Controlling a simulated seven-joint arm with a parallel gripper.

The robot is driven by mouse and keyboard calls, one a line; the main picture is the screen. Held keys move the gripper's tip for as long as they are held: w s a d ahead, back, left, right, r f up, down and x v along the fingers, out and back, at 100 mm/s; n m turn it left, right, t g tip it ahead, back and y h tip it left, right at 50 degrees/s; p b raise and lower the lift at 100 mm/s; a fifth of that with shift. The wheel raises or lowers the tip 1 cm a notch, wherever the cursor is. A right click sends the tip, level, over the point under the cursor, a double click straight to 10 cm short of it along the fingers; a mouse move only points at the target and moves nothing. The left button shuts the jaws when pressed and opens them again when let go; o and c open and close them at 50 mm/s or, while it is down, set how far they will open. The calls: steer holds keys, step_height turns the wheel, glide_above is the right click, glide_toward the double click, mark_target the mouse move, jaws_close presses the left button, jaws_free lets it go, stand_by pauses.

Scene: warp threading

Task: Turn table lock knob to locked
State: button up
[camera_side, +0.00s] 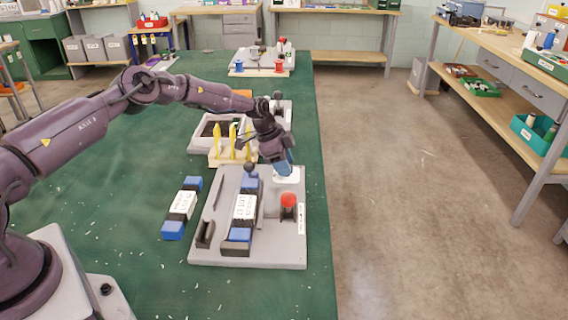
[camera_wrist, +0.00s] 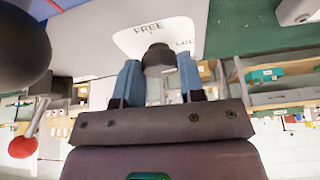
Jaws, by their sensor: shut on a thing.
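The lock knob (camera_wrist: 158,57) is dark and round and sits on a white label plate (camera_wrist: 128,40) in the wrist view. The plate reads "FREE", with a partly covered word starting "LO" to its right. My gripper (camera_wrist: 159,78) has its blue fingers on either side of the knob, shut on it. In the side view my gripper (camera_side: 286,170) points down at the white plate (camera_side: 292,178) on the grey fixture's (camera_side: 276,250) far right corner; the fingers hide the knob there. I cannot tell which way the knob points.
A red-topped knob (camera_side: 288,200) and a black ball-topped lever (camera_side: 249,168) stand close to my gripper. A blue-ended block (camera_side: 243,208) lies on the fixture. Another block (camera_side: 182,207) lies left on the green table (camera_side: 120,215). Yellow pieces (camera_side: 233,142) stand in a rack behind.

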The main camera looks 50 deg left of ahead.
stand_by(0.3)
steer(key=o, duration=0.9)
steer(key=v, duration=1.3)
steer(key=shift+d, duration=0.1)
